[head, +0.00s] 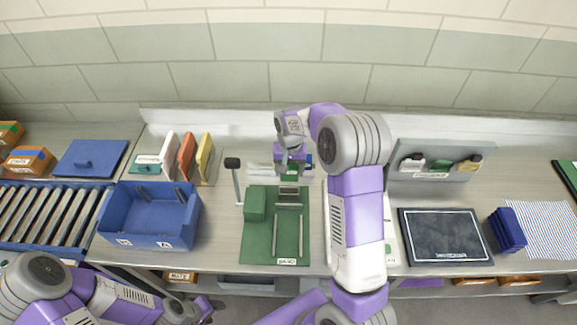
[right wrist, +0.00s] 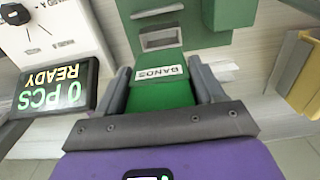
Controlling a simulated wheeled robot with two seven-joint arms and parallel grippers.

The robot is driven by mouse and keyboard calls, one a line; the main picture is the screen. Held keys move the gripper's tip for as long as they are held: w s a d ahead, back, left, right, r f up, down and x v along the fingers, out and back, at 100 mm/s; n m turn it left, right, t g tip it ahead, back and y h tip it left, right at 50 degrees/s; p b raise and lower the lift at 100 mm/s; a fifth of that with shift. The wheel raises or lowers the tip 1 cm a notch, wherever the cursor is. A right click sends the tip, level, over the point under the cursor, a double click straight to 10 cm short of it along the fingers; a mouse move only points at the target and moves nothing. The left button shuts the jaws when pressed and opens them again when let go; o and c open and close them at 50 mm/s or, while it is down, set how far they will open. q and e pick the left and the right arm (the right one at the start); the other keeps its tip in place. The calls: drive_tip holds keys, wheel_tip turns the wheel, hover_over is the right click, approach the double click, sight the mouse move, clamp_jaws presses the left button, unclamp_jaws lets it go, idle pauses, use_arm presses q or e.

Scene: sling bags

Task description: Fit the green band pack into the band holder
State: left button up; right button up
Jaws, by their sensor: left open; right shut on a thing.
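The green band pack (right wrist: 160,97), with a white BANDS label, is between the fingers of my right gripper (right wrist: 160,90) in the right wrist view. In the head view, my right gripper (head: 293,170) is at the back edge of the green band holder (head: 258,249), largely covering the pack. The holder is a flat green board with rails, a green block and a front label. In the right wrist view the pack points at the holder (right wrist: 205,48) and its metal-edged slot (right wrist: 160,39); contact is unclear. My left gripper (head: 207,307) is open and empty at the lower left, away from the holder.
A blue bin (head: 120,222) is further left. A dark mat (head: 445,238) and grey rack (head: 440,173) are right of my right arm.

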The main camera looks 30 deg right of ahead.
sight(289, 179)
drive_tip(key=shift+f, duration=0.2)
drive_tip(key=shift+f+b, duration=2.05)
drive_tip(key=shift+f, duration=0.7)
drive_tip(key=shift+f+b, duration=1.55)
drive_tip(key=shift+f, duration=0.65)
drive_tip(key=o, duration=1.1)
drive_tip(key=shift+a, duration=0.1)
drive_tip(key=shift+f, duration=0.1)
